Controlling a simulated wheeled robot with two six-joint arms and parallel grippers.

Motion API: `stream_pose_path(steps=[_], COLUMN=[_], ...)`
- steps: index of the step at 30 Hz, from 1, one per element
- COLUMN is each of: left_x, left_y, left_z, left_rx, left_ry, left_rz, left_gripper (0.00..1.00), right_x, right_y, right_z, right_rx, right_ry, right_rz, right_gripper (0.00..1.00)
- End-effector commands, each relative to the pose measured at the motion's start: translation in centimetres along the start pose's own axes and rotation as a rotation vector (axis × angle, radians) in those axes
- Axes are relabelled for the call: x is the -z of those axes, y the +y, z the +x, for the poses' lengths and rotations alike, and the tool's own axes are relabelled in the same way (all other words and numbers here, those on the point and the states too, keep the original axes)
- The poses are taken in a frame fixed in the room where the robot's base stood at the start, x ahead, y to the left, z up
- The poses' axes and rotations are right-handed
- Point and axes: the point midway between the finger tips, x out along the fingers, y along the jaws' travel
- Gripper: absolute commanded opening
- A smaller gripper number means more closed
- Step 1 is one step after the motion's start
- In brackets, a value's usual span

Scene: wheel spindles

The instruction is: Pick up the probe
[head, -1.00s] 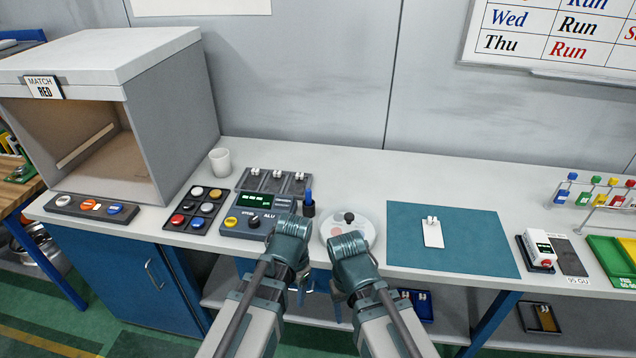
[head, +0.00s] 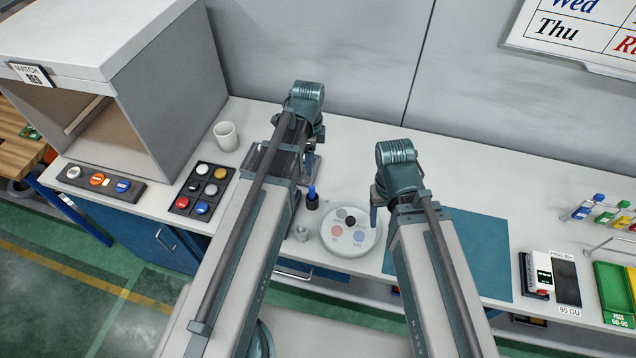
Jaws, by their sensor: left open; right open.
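The probe (head: 311,191) looks like a blue-topped stick standing upright in a small black holder (head: 312,204) on the bench. My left gripper (head: 309,165) is above and behind the probe in the picture, apart from it as far as I can see. Its fingers are partly hidden by its own wrist; it is open and seems empty. My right gripper (head: 374,216) is open, its visible finger pointing down just right of the round white plate.
A round white plate (head: 335,240) with coloured spots lies right of the probe. A button pad (head: 188,190), a white cup (head: 226,136) and a booth (head: 180,90) are on the left. A teal mat (head: 478,240) lies on the right, mostly clear where visible.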

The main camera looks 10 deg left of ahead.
Motion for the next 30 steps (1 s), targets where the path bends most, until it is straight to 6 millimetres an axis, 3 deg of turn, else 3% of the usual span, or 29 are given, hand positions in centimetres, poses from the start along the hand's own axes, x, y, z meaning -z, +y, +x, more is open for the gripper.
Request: stream_pose_path(steps=[8,24,30], left_x=[0.0,0.0,0.1], left_y=[0.0,0.0,0.0], left_z=[1.2,8.3,8.8], left_rx=[0.000,0.000,0.000], left_ry=[0.000,0.000,0.000], left_rz=[0.000,-0.001,-0.001], left_gripper=[0.62,0.62,0.62], right_x=[0.1,0.5,0.6], right_y=[-0.1,-0.8,-0.8], right_z=[1.2,8.3,8.7], right_rx=[0.000,-0.002,-0.002], right_ry=[0.000,0.002,0.002], right_rz=[0.001,-0.005,-0.008], right_gripper=[0.66,0.66,0.66])
